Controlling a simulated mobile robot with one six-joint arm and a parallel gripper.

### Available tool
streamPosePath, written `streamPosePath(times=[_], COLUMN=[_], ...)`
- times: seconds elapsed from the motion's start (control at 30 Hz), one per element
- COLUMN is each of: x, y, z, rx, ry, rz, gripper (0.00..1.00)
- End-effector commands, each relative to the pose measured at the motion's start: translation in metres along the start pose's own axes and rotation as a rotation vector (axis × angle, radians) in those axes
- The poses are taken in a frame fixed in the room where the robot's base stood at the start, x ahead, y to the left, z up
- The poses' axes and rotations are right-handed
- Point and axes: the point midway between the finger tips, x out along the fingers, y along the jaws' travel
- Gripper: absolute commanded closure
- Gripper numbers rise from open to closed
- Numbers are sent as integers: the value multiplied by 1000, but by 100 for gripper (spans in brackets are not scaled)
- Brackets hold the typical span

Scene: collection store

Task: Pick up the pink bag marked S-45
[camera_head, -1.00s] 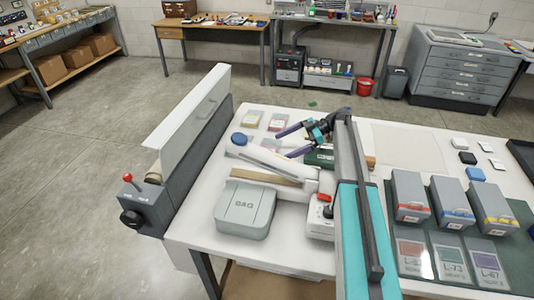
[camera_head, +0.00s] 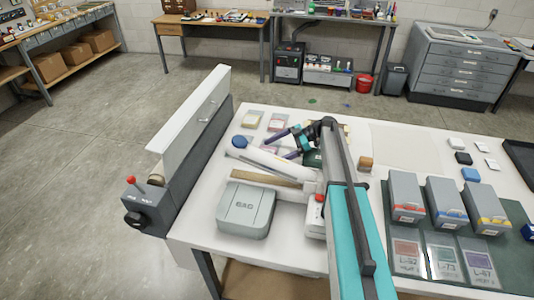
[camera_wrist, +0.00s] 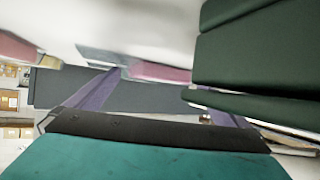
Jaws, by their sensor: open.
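A small pink bag (camera_wrist: 160,72) lies flat on the white table in the wrist view, beyond and between my fingertips. No S-45 marking is readable on it. In the head view a pinkish patch, likely this bag (camera_head: 268,148), shows beside my fingers, partly hidden. My gripper (camera_head: 278,147) is open over the table, its two purple fingers pointing left. The fingers also show spread apart in the wrist view, with nothing held between them. A second pinkish bag (camera_wrist: 14,47) shows at the left edge of the wrist view.
A dark green box (camera_wrist: 255,60) stands close beside my right finger in the wrist view. Two flat bags (camera_head: 253,118) (camera_head: 277,122) lie farther back. Grey bins stand right.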

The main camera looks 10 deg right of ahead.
Motion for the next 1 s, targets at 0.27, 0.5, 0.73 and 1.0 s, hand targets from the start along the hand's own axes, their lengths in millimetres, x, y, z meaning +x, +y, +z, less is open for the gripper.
streamPosePath(times=[0.27,0.5,0.73,1.0], x=[0,0,1,1], y=[0,0,0,0], z=[0,0,0,-1], rx=[0,0,0,-1], ry=[0,0,0,0], rz=[0,-1,-1,-1], gripper=[0,30,47,47])
